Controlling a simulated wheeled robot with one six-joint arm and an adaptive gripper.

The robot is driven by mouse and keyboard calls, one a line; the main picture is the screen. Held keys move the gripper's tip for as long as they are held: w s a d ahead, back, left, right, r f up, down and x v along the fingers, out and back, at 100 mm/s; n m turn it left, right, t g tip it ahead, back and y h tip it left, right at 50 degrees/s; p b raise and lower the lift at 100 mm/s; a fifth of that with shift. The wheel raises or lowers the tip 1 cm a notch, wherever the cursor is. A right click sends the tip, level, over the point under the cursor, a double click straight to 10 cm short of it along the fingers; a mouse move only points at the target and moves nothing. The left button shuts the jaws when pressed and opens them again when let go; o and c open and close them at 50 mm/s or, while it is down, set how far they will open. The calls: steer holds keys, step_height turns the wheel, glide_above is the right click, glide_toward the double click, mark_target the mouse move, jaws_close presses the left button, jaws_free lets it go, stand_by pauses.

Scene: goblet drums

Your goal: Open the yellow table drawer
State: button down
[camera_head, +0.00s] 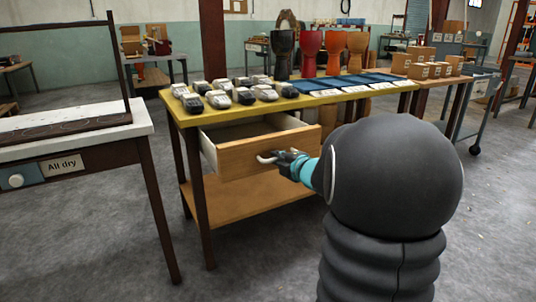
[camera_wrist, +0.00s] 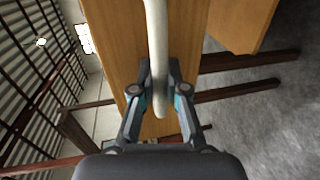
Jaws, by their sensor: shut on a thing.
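The yellow table (camera_head: 232,118) stands in the middle of the head view. Its wooden drawer (camera_head: 245,158) is pulled out toward me, and its open inside shows between the front panel and the tabletop. My gripper (camera_head: 280,158) is at the pale bar handle (camera_head: 264,159) on the drawer front. In the wrist view, the gripper (camera_wrist: 160,92) is shut on the handle (camera_wrist: 156,40), with a finger on each side of it. The wooden drawer front (camera_wrist: 190,40) lies behind the handle there. My arm hides the right part of the table's lower side.
Several grey and white items (camera_head: 243,96) and tall goblet drums (camera_head: 310,50) stand on the yellow tabletop. A white-topped table (camera_head: 80,118) stands close on the left. Grey floor (camera_head: 260,250) is open in front of the drawer.

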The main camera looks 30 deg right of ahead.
steer(key=shift+f+v, duration=0.2)
steer(key=shift+v, duration=0.7)
steer(key=shift+f+v, duration=0.2)
steer(key=shift+v, duration=0.7)
steer(key=shift+f+v, duration=0.15)
steer(key=shift+v, duration=0.8)
steer(key=shift+s, duration=0.1)
steer(key=c, duration=1.2)
jaws_free()
steer(key=shift+s, duration=0.1)
steer(key=v, duration=1.2)
